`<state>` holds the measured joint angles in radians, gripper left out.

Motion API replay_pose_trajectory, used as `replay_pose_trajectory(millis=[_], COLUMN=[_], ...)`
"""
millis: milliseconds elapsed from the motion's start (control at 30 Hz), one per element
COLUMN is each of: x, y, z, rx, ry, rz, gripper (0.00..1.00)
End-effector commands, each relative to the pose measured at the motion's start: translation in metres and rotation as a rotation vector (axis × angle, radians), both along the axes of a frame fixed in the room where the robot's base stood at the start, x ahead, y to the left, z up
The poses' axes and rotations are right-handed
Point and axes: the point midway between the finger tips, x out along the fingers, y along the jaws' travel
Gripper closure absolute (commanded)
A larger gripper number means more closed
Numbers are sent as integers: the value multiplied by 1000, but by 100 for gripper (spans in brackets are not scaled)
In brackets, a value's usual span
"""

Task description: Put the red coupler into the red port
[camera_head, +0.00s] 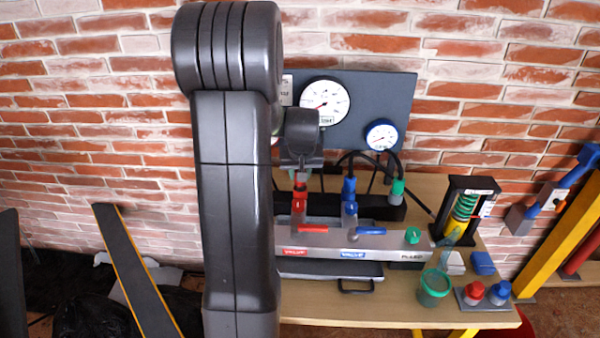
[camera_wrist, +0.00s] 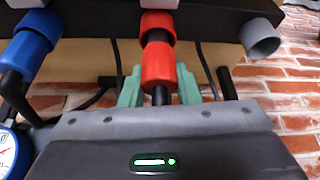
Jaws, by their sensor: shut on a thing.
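The red coupler (camera_wrist: 158,66) sits between the green fingers of my gripper (camera_wrist: 158,84) in the wrist view, with a dark hose end below it. My gripper is shut on it. The red port (camera_wrist: 158,24) is directly above the coupler in that view, roughly in line. Their ends meet or overlap in the picture; I cannot tell how deep the coupler sits. In the head view my gripper (camera_head: 300,168) is over the red port (camera_head: 299,207), with the coupler (camera_head: 300,188) just above it. My arm hides part of the manifold's left side.
A blue coupler (camera_head: 348,187) stands at the blue port (camera_head: 350,208), right of my gripper. A green coupler (camera_head: 397,187) is farther right. Red (camera_head: 298,228) and blue (camera_head: 370,231) levers lie in front. Gauges (camera_head: 325,101) hang behind. A green cup (camera_head: 434,288) stands at the right.

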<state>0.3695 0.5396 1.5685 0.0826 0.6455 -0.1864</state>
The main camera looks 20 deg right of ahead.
Motion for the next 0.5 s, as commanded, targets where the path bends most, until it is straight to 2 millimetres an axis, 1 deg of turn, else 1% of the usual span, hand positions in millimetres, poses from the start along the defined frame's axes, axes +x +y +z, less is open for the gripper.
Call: replay_pose_trajectory(millis=[500], x=[0], y=[0], z=[-13], rx=[0], ry=[0], rz=[0], gripper=[94])
